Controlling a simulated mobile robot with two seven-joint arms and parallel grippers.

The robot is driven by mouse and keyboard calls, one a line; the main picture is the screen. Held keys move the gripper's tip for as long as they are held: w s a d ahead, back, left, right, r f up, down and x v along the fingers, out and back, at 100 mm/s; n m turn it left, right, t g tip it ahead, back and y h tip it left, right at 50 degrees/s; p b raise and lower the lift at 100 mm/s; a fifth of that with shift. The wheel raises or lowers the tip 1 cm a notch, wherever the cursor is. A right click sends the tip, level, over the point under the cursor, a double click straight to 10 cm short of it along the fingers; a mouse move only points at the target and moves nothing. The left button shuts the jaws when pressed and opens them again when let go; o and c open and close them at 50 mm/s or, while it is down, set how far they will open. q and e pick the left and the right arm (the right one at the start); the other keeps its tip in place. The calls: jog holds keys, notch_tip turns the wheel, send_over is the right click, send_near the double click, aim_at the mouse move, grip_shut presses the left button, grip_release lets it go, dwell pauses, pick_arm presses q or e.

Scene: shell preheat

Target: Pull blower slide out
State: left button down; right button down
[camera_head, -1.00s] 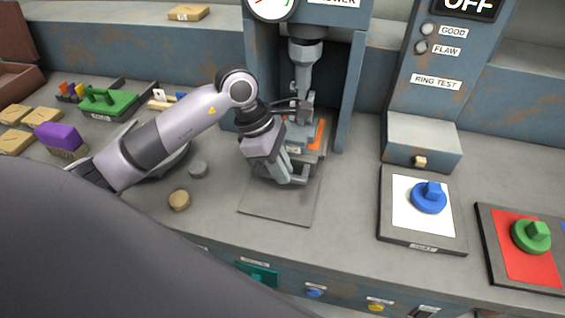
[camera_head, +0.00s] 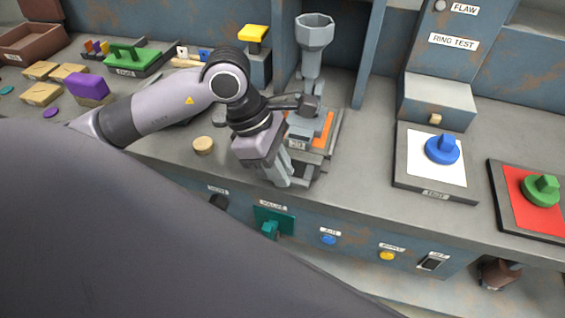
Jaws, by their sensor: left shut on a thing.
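The blower slide (camera_head: 325,150) is a grey carriage with an orange plate (camera_head: 323,129) on top, near the front of the bench. A grey funnel-topped piece (camera_head: 314,45) stands upright on it, its open top clear of the blower housing. My left gripper (camera_head: 283,180) comes in from the left, points down, and is shut at the front of the slide near the bench edge. The gripped part is mostly hidden by the fingers. My wrist covers part of the slide's left side. My right gripper is not in view.
Blue uprights (camera_head: 367,60) of the blower stand behind. A round tan disc (camera_head: 203,145) lies left of the gripper. To the right are a white pad with a blue knob (camera_head: 442,149) and a red pad with a green knob (camera_head: 541,190). Controls line the bench front.

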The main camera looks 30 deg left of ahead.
pick_arm(q)
jog(key=shift+s, duration=0.3)
jog(key=c, duration=1.1)
grip_release()
jog(key=v, duration=0.7)
jog(key=shift+r, duration=0.1)
jog(key=shift+s, duration=0.15)
